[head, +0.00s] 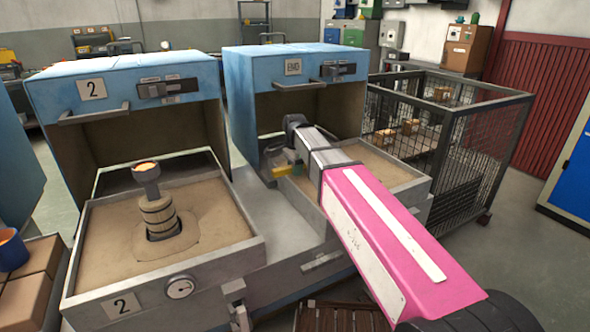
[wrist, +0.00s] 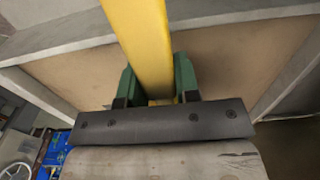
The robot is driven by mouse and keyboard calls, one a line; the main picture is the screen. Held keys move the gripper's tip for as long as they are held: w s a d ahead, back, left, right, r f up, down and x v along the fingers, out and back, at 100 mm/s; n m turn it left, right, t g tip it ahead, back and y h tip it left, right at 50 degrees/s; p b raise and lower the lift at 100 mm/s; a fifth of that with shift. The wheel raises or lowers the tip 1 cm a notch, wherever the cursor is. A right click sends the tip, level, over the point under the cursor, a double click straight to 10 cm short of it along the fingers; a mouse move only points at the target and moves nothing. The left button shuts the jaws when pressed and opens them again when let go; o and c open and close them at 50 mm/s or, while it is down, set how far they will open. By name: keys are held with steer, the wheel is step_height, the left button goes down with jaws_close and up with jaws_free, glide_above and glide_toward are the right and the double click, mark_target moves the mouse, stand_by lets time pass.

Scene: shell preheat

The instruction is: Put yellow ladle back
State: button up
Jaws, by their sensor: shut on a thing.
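The yellow ladle (wrist: 140,30) shows in the wrist view as a flat yellow bar. It runs from the top edge down between the two green fingers of my gripper (wrist: 156,76), which are shut on it. In the head view a small yellow part of the ladle (head: 287,171) shows at the tip of my pink arm, over the left edge of the right-hand sand box (head: 372,165). The ladle's bowl is not visible in either view, and my arm hides part of this area in the head view. I cannot tell where the ladle's resting place is.
The left sand box (head: 205,262), marked 2, holds a ringed mould with a glowing cup (head: 146,170). Blue hoods (head: 125,85) stand behind both boxes. A wire cage (head: 490,130) stands at the right. Brown blocks and a blue cup (head: 12,252) are at far left.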

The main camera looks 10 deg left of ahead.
steer(key=o, duration=1)
steer(key=shift+f, duration=0.1)
step_height(320, 180, up, 12)
steer(key=shift+r, duration=0.15)
